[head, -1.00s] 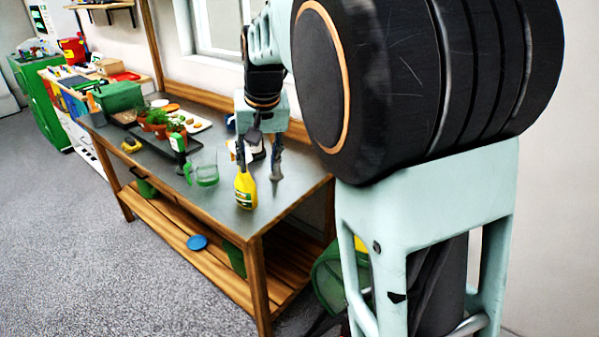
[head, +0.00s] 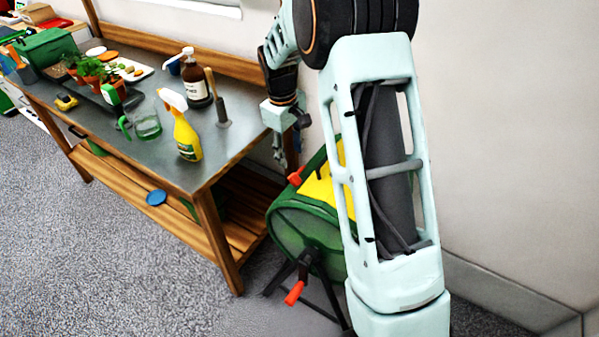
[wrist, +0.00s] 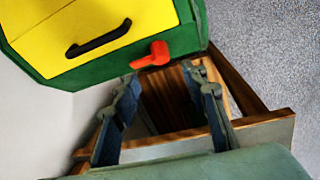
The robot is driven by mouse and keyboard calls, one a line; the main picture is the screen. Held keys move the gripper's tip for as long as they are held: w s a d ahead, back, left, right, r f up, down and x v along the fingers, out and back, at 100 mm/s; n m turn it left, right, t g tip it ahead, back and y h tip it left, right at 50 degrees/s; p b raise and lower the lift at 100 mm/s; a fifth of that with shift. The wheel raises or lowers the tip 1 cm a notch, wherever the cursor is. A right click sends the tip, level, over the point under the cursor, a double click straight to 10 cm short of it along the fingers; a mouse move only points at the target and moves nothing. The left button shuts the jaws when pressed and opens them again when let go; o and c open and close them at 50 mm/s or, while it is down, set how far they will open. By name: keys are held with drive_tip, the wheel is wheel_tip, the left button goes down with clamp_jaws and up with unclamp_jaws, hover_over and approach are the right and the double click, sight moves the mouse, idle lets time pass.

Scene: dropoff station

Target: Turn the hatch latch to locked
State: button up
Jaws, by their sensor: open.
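The yellow hatch (head: 316,187) is set in a green drum (head: 300,232) standing right of the workbench. An orange-red latch (head: 296,176) sits at the hatch's edge. In the wrist view, the hatch (wrist: 100,28) has a black handle (wrist: 98,38), and the latch (wrist: 152,56) lies on the green rim beside it with its grip pointing left. My gripper (head: 281,157) is above and slightly left of the latch. In the wrist view, my gripper (wrist: 165,76) is open and empty, its fingertips just short of the latch and not visibly touching it. My arm hides part of the drum.
The workbench (head: 180,135) stands left, its corner close to my gripper. A yellow spray bottle (head: 184,130), a brown bottle (head: 195,85) and a trowel (head: 217,105) stand near that end. An orange crank grip (head: 294,293) sticks out at the drum's front. A wall is behind.

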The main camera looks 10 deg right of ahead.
sight(293, 175)
drive_tip(key=f, duration=1)
drive_tip(key=shift+w+d, duration=0.35)
drive_tip(key=shift+d, duration=0.05)
drive_tip(key=shift+c, duration=0.5)
clamp_jaws()
